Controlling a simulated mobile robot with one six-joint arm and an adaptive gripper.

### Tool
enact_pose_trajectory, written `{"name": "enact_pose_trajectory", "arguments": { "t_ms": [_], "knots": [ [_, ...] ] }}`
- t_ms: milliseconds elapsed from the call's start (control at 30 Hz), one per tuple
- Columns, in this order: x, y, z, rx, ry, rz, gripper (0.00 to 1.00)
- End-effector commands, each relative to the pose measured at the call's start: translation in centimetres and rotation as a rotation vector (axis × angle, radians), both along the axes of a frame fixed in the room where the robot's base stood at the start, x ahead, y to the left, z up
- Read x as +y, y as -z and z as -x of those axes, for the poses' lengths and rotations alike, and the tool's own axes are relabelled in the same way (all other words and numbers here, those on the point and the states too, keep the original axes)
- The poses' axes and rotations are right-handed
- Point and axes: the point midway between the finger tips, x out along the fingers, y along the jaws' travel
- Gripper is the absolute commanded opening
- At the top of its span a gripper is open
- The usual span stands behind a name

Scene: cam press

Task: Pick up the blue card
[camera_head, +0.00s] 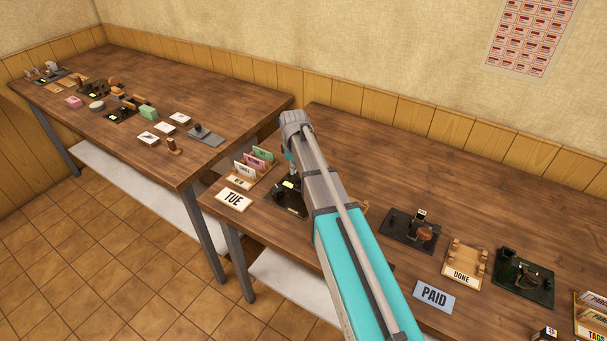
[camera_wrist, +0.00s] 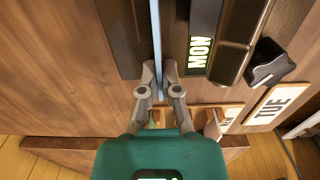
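The blue card shows in the wrist view as a thin, pale blue edge-on strip (camera_wrist: 157,35), upright between dark parts of a device. My gripper (camera_wrist: 159,68) has a finger on each side of it, with a narrow gap between them. I cannot tell whether the fingertips press on the card. In the head view my gripper (camera_head: 290,155) hangs over the black device (camera_head: 290,198), partly hidden by my arm. I cannot make out the blue card there.
A "MON" label (camera_wrist: 199,52) and dark rounded parts (camera_wrist: 238,45) lie close right of the fingers. A "TUE" sign (camera_head: 234,200) stands near the table edge. A rack of cards (camera_head: 254,163) is left of the device. More devices (camera_head: 410,230) stand right.

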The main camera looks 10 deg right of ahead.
Motion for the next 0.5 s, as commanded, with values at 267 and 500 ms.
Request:
{"name": "enact_pose_trajectory", "arguments": {
  "t_ms": [267,500],
  "knots": [
    [0.0,-0.3,0.0,0.000,0.000,0.000,0.00],
    [0.0,-1.6,0.0,0.000,0.000,0.000,0.00]
  ]
}}
